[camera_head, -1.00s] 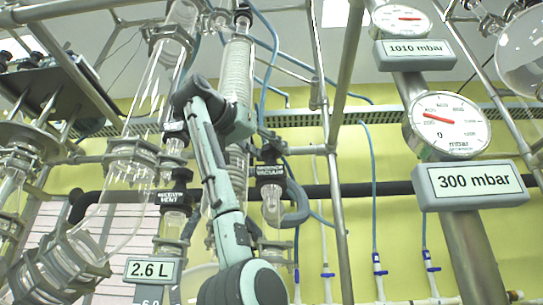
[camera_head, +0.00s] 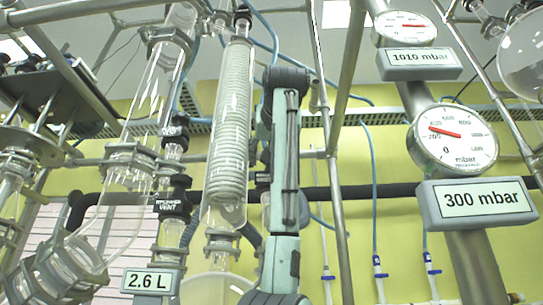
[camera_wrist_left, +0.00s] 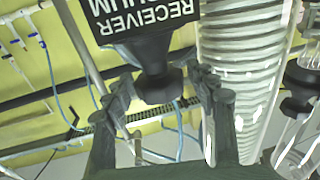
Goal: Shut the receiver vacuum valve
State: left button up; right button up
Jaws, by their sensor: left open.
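The receiver vacuum valve shows in the left wrist view as a black body with a dark knob (camera_wrist_left: 158,84) and an upside-down "RECEIVER" label (camera_wrist_left: 143,18). My left gripper (camera_wrist_left: 163,88) is open, with one finger on each side of the knob; I cannot tell whether either touches it. In the head view my left arm (camera_head: 285,170) stands upright in front of the valve's place, and the valve and gripper are hidden there. My right gripper is not in view.
A glass coil condenser (camera_head: 228,130) stands just left of my arm. The receiver vent valve (camera_head: 172,207) is further left, above a "2.6 L" sign (camera_head: 150,281). A metal pole (camera_head: 338,210) is close on the right. Gauge signs read 1010 mbar (camera_head: 420,63) and 300 mbar (camera_head: 478,202).

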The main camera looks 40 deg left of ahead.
pick_arm(q)
jog(key=c, duration=0.9)
jog(key=shift+s+f+m+t+h+b, duration=0.1)
jog(key=shift+f+m+t+h+b, duration=0.1)
jog(key=shift+m+t+h+b, duration=0.55)
jog(key=shift+c, duration=0.2)
jog(key=m+t+h, duration=0.2)
jog(key=h, duration=0.1)
jog(key=m+h, duration=0.1)
jog(key=m+t+h, duration=0.1)
jog(key=h, duration=0.1)
jog(key=m+t+h, duration=0.1)
jog(key=h, duration=0.1)
jog(key=shift+r+m, duration=0.25)
jog(key=shift+m, duration=0.1)
jog(key=shift+f+m+t+h, duration=0.1)
jog(key=shift+m+t+h, duration=0.25)
jog(key=shift+m+h, duration=0.55)
jog(key=o, duration=0.9)
jog(key=shift+o, duration=0.2)
jog(key=shift+d, duration=0.1)
jog(key=shift+n, duration=0.3)
